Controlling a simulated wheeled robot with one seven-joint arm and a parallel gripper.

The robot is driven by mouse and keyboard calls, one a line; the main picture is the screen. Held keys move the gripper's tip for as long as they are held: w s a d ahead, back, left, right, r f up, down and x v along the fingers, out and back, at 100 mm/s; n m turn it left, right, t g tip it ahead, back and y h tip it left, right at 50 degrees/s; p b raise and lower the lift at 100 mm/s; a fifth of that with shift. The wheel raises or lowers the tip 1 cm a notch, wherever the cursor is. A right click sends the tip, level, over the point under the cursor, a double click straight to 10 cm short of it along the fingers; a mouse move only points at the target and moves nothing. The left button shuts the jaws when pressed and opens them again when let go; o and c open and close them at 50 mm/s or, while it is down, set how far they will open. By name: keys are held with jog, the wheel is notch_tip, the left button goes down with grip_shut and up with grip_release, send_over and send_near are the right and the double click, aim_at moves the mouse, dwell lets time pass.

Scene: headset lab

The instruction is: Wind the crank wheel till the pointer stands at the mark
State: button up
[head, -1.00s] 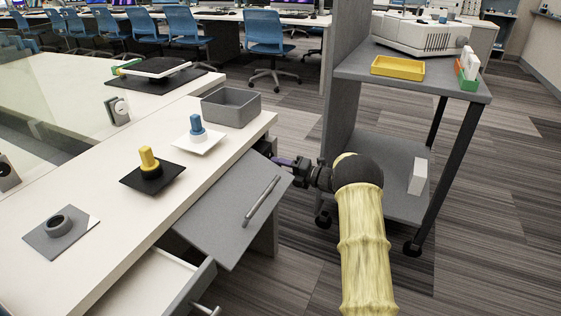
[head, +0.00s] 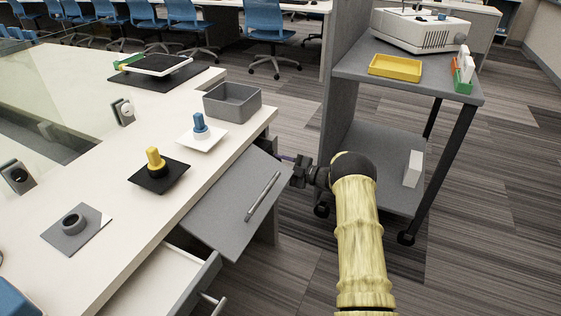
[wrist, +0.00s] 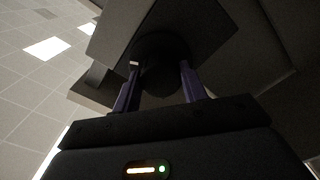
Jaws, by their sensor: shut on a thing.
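My gripper (head: 284,158) reaches past the grey cabinet door at the desk's right end; its fingertips are mostly hidden in the head view. In the wrist view its two purple fingers (wrist: 160,88) stand on either side of a dark round part (wrist: 163,66), and it is shut on that part. The part sits against a grey, plate-like body and looks like the crank wheel, but the picture is too dark to be sure. I cannot make out a pointer or a mark in either view.
The grey door (head: 228,208) hangs open beside my arm, with an open drawer (head: 180,285) nearer. The desk holds a grey bin (head: 232,103), a blue peg (head: 200,123) and a yellow peg (head: 155,158). A grey cart (head: 385,150) stands close on the right.

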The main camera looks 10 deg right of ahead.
jog(key=m+p, duration=0.1)
jog(key=m, duration=0.2)
jog(key=shift+m, duration=0.3)
jog(key=shift+f, duration=0.1)
jog(key=o, duration=1)
jog(key=shift+c, duration=0.2)
jog(key=p+v, duration=0.3)
jog(key=v, duration=1.4)
jog(key=shift+s+d, duration=0.15)
